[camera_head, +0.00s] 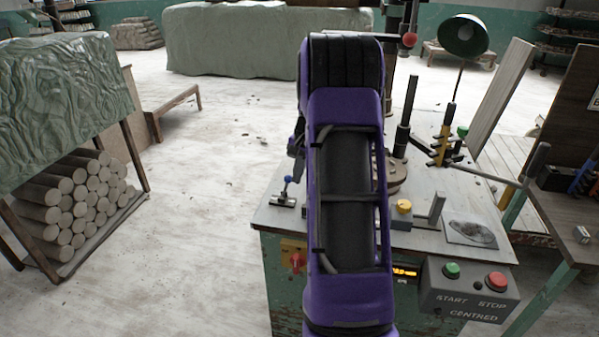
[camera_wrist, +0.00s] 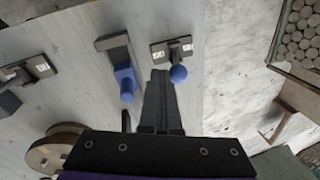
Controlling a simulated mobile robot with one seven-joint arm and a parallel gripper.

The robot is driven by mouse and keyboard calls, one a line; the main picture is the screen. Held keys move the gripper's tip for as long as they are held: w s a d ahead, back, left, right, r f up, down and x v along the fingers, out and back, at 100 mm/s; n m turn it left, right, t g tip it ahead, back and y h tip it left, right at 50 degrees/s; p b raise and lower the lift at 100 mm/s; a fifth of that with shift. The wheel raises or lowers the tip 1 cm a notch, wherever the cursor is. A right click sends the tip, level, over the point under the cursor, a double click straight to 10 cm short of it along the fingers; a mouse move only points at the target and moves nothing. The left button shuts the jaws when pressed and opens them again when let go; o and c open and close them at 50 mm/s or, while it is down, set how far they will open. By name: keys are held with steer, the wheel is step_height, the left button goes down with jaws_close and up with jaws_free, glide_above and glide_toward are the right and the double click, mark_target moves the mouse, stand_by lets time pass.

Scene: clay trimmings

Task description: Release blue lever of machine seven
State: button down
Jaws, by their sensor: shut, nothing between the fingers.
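A small lever with a blue ball knob (camera_head: 287,180) stands on a labelled plate at the left edge of the machine's table (camera_head: 345,240). In the wrist view, this blue knob (camera_wrist: 178,73) is just right of my gripper's fingertips (camera_wrist: 160,76). A grey bracket with a blue cylindrical grip (camera_wrist: 125,82) is just left of the fingertips. I cannot tell whether the fingers touch either one. My gripper is shut and empty, pointing at the tabletop between them. In the head view, my purple arm hides most of the gripper and the middle of the machine.
A control box (camera_head: 465,290) with green and red buttons is at the table's front right. A red switch (camera_head: 296,262) is on its front. A yellow knob (camera_head: 403,206) and a lamp (camera_head: 463,36) stand right of my arm.

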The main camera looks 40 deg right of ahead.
steer(key=w+a+r+p, duration=0.1)
steer(key=w+p, duration=0.1)
steer(key=p, duration=0.1)
steer(key=shift+a+r+g+h, duration=0.1)
steer(key=shift+a+g+h, duration=0.25)
steer(key=shift+g+h, duration=0.05)
steer(key=shift+w+a+p, duration=0.35)
steer(key=shift+w+a, duration=0.15)
steer(key=shift+w, duration=0.15)
steer(key=shift+r+p, duration=0.55)
steer(key=shift+r, duration=0.2)
step_height(320, 180, up, 8)
steer(key=shift+s+f, duration=0.25)
steer(key=shift+s, duration=0.2)
